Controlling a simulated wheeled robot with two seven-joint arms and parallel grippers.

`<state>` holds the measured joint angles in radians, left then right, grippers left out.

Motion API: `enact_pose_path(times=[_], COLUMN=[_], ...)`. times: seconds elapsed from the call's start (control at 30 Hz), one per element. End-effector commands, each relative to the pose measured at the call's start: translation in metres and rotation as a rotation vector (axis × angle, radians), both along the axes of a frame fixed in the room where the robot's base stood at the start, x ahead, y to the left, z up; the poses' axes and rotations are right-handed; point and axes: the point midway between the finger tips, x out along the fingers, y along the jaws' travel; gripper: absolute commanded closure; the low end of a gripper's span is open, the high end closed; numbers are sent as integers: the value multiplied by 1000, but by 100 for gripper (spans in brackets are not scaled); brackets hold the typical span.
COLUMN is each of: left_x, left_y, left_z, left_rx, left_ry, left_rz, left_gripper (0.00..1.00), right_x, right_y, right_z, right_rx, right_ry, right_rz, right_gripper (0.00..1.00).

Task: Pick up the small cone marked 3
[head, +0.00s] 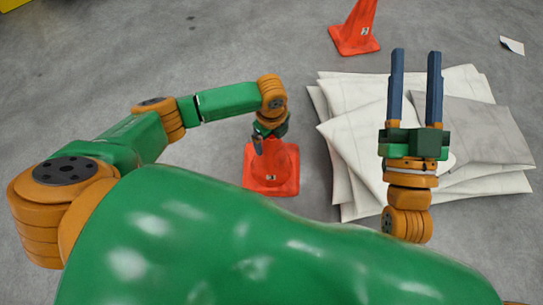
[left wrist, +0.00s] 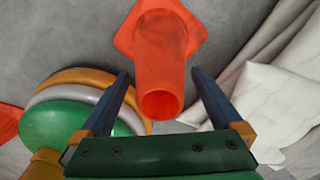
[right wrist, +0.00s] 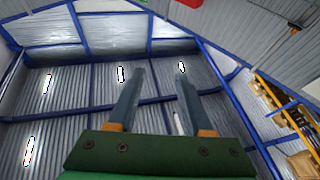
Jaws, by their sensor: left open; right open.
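An orange cone (head: 283,177) stands on the floor in the middle of the head view, with a small pale mark I cannot read. My left gripper (head: 258,144) is over its top, open and pointing down. In the left wrist view the cone (left wrist: 162,50) lies between the two open fingers (left wrist: 161,74), its round top facing the camera; contact cannot be told. A second orange cone (head: 352,36) stands at the top of the head view; its mark is also unreadable. My right gripper (head: 415,55) is open and empty, its fingers pointing up in the picture.
A pile of folded white sheets (head: 350,140) with a grey piece (head: 480,125) lies right of the near cone. A paper scrap (head: 512,45) lies at the upper right. The right wrist view shows the ceiling and walls.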

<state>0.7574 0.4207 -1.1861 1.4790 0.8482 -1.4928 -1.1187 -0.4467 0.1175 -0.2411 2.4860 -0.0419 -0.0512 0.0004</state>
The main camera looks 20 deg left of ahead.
Motion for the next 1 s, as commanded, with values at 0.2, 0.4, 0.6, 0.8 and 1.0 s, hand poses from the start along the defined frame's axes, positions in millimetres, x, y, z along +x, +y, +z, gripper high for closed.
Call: enact_pose_path(times=[0.2,0.4,0.6,0.8,1.0], left_x=[0,0,0,0,0], left_y=[0,0,0,0,0], left_z=[-7,-7,-7,-7,-7], left_rx=[0,0,1,1,1], left_ry=[1,0,0,0,0], left_rz=[-1,-1,-1,-1,-1], left_gripper=[0,0,38,92,100], right_x=[-14,-15,-15,-15,-15], right_y=[1,1,1,1,1], right_z=[25,28,27,27,27], right_rx=[34,37,37,37,37], right_ry=[-147,-161,-159,-158,-157], right_rz=[13,14,14,14,13], right_gripper=[50,50,50,50,50])
